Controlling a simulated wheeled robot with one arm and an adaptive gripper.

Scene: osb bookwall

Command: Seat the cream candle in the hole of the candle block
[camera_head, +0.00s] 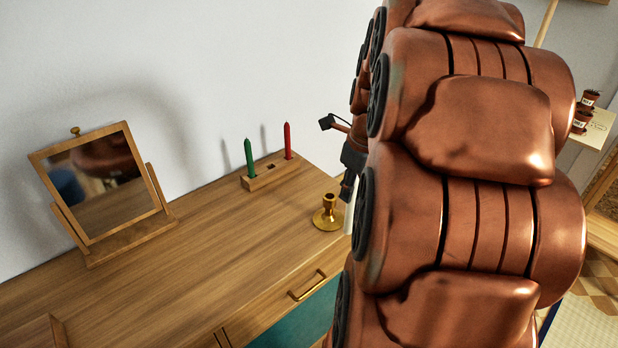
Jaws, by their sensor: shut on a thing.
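The candle block (262,180) is a small wooden block on the dresser top near the wall. A green candle (249,158) stands upright at its left end and a red candle (287,141) at its right end. A dark empty hole shows between them. My gripper (347,188) is right of the block, partly hidden behind my copper-coloured arm. It is shut on the cream candle (349,217), of which only a narrow pale strip shows below the gripper. The candle is apart from the block.
A brass candle holder (327,214) stands on the dresser (190,250) close left of the cream candle. A tilting mirror (105,190) stands at the left. The dresser top between mirror and block is clear. Small pots (583,120) sit on a shelf at far right.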

